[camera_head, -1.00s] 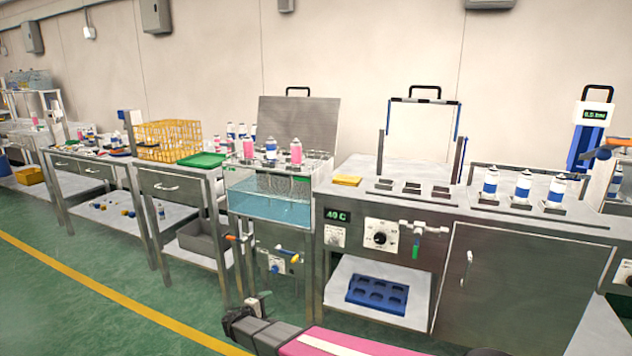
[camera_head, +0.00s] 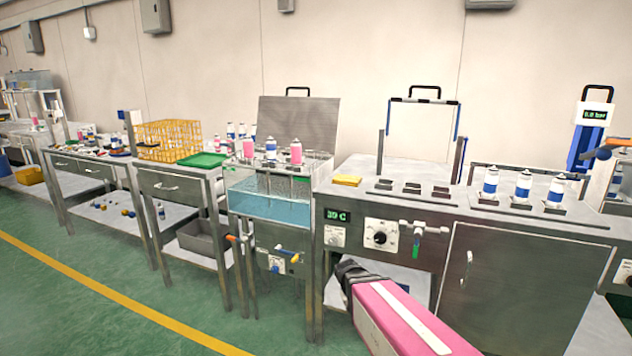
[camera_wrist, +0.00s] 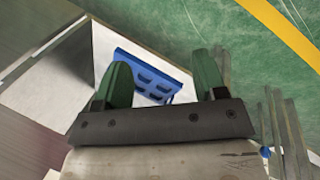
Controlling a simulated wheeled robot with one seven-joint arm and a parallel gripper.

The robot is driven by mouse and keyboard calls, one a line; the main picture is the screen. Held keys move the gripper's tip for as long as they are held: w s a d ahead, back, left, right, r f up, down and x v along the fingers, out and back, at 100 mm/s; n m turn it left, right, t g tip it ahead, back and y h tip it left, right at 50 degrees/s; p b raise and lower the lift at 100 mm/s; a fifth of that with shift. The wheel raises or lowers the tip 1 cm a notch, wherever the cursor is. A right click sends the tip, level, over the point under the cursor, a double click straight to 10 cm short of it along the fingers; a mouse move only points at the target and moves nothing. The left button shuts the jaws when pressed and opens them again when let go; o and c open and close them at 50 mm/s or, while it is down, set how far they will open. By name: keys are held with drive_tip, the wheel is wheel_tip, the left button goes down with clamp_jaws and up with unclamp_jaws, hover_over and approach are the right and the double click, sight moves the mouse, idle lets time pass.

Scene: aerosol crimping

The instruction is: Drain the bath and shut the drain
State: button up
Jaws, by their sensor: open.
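The bath (camera_head: 262,207) is a clear tank holding blue water, with several cans standing at its top edge. On the panel beneath it is a small valve with a yellow handle (camera_head: 295,258), which I take to be the drain. The handle's exact setting is too small to tell. In the wrist view my gripper (camera_wrist: 163,78) is open, with two green fingers apart and nothing between them. It points down toward the lower shelf with the blue tray (camera_wrist: 148,75). In the head view the pink arm ends right of the valve, and the fingers are hidden.
The heater panel with a 39 C display (camera_head: 335,215), a dial (camera_head: 380,234) and a green-handled tap (camera_head: 417,245) is just above my arm. A steel cabinet door (camera_head: 520,290) is to the right. The green floor (camera_head: 190,310) in front is clear.

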drive_tip(key=s+d+r+m+y, duration=0.2)
drive_tip(key=s+d+r+y, duration=0.1)
drive_tip(key=s+r, duration=0.1)
drive_tip(key=shift+s+d+y, duration=0.25)
drive_tip(key=shift+s+y, duration=0.05)
drive_tip(key=shift+s, duration=0.05)
